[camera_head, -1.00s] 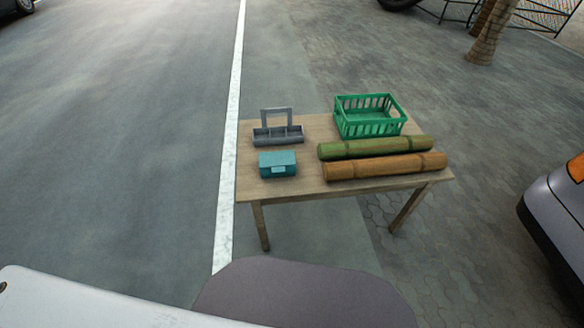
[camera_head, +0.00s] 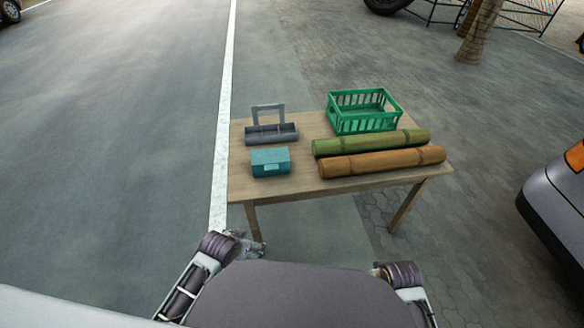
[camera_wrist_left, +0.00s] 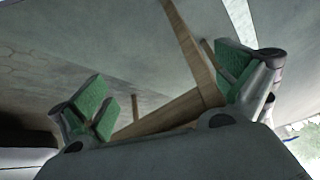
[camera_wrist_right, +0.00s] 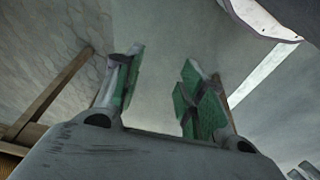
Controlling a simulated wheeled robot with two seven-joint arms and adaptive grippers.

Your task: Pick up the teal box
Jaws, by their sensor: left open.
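The teal box (camera_head: 270,162) sits closed on the front left part of the wooden table (camera_head: 300,191), in the head view. My left gripper (camera_head: 252,247) is partly in view below the table's front left corner, well short of the box. In the left wrist view it is open and empty (camera_wrist_left: 165,95), with green pads wide apart and table legs behind. My right gripper shows in the right wrist view (camera_wrist_right: 158,88), open and empty, with its green pads apart. In the head view only part of my right arm shows. The box is in neither wrist view.
A grey caddy (camera_head: 270,134) with an upright handle stands right behind the box. A green crate (camera_head: 362,122) is at the back right. A green bamboo log (camera_head: 370,143) and a brown one (camera_head: 382,163) lie to the right of the box. The tabletop left of the box is narrow.

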